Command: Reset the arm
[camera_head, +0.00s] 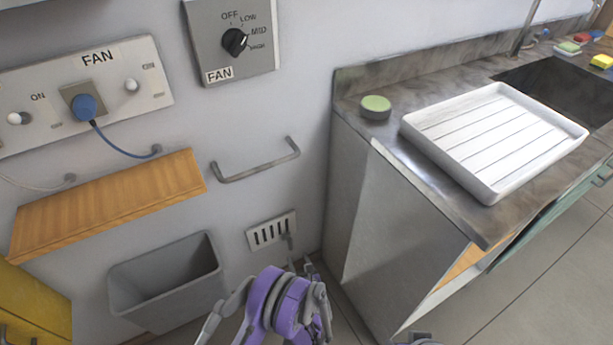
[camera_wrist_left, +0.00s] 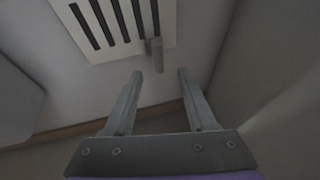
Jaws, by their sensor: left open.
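My left arm, with purple links, comes up from the bottom middle of the head view. Its gripper (camera_head: 291,249) is small there, low by the wall under the slotted vent plate (camera_head: 271,231). In the left wrist view my left gripper (camera_wrist_left: 160,75) is open, with two grey fingers apart and nothing between them. The vent plate (camera_wrist_left: 115,22) shows beyond the fingertips, with a small grey lever (camera_wrist_left: 155,56) at its lower edge. The lever lies just past the fingertips; I cannot tell whether they touch. My right gripper is not in view.
A steel counter (camera_head: 350,215) stands close on the right, with a white tray (camera_head: 490,195) on top. A grey bin (camera_head: 165,290) and wooden shelf (camera_head: 110,200) are on the left. A rail (camera_head: 256,170) and FAN panels (camera_head: 232,70) are on the wall above.

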